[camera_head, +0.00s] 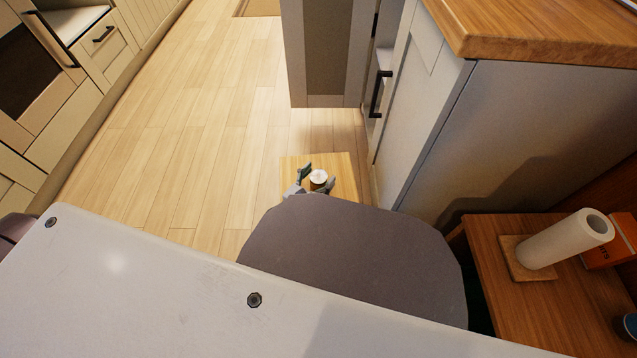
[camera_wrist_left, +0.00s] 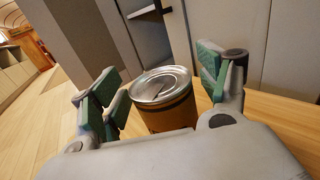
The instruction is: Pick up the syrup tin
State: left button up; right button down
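The syrup tin (camera_head: 318,176) is a short brown cylinder with a silvery lid. It stands upright on a small wooden surface (camera_head: 346,172) low beside the cabinet. In the left wrist view the tin (camera_wrist_left: 166,108) is between the two green-padded fingers of my left gripper (camera_wrist_left: 158,88). The fingers are apart, with a visible gap to the tin on the left side; the right finger is closer, and I cannot tell if it touches. In the head view my left gripper (camera_head: 317,182) straddles the tin. My right gripper is not in view.
A cabinet with an open door (camera_head: 325,55) and a wooden countertop (camera_head: 550,30) stands right of the tin. A wooden table (camera_head: 530,310) at lower right holds a paper roll (camera_head: 567,240) and an orange box (camera_head: 610,250). The plank floor (camera_head: 190,130) on the left is clear.

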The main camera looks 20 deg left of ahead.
pick_arm(q)
jog(key=c, duration=1.2)
jog(key=shift+r, duration=0.2)
